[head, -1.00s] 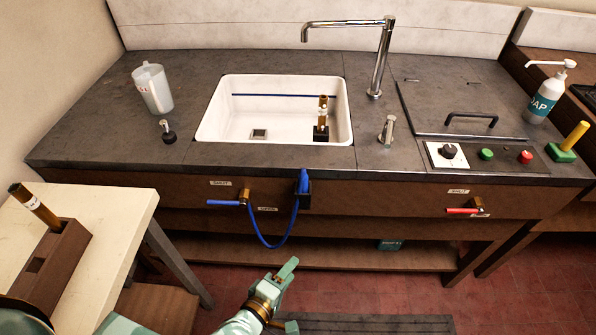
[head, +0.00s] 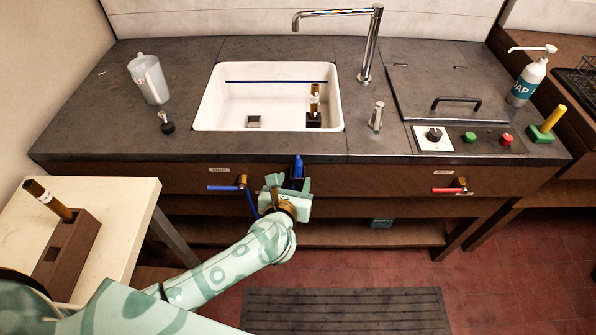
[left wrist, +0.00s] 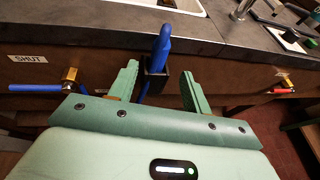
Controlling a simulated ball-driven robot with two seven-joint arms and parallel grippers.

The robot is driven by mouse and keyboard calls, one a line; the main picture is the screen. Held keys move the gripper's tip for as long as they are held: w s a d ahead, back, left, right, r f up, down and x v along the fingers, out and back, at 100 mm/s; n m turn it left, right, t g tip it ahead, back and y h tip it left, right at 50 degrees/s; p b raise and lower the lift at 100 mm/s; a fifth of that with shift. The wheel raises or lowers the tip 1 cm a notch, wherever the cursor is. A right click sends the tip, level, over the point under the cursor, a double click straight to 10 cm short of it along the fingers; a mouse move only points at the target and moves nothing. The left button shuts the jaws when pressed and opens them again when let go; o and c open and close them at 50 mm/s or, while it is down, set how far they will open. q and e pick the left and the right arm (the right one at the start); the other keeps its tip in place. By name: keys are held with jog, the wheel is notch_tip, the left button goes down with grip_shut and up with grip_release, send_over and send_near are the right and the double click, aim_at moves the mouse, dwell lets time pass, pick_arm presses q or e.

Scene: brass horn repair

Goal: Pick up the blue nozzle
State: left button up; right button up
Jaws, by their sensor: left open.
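The blue nozzle (head: 297,166) stands upright in a dark holder on the front of the counter, below the sink. It also shows in the left wrist view (left wrist: 161,45), with its dark holder (left wrist: 152,80) under it. A blue hose hangs below, partly hidden by my gripper in the head view. My left gripper (head: 288,186) is open just in front of and below the nozzle. In the left wrist view its fingers (left wrist: 159,80) stand apart, one on each side of the holder in the picture, with the nozzle top beyond the tips. Contact is not visible.
The counter edge runs above the gripper. A blue-handled valve (head: 224,188) is close on the left, a red-handled valve (head: 450,190) farther right. The white sink (head: 210,105) is behind the nozzle. A side table (head: 115,210) stands at left. Floor near the mat (head: 345,312) is open.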

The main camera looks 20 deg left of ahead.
aim_at(297, 170)
pick_arm(q)
jog(key=x, duration=0.3)
jog(key=b+x, duration=0.1)
jog(key=x, duration=0.1)
jog(key=shift+w+a+r, duration=0.1)
jog(key=shift+w+r, duration=0.1)
jog(key=shift+w, duration=0.05)
grip_shut()
jog(key=shift+r, duration=0.1)
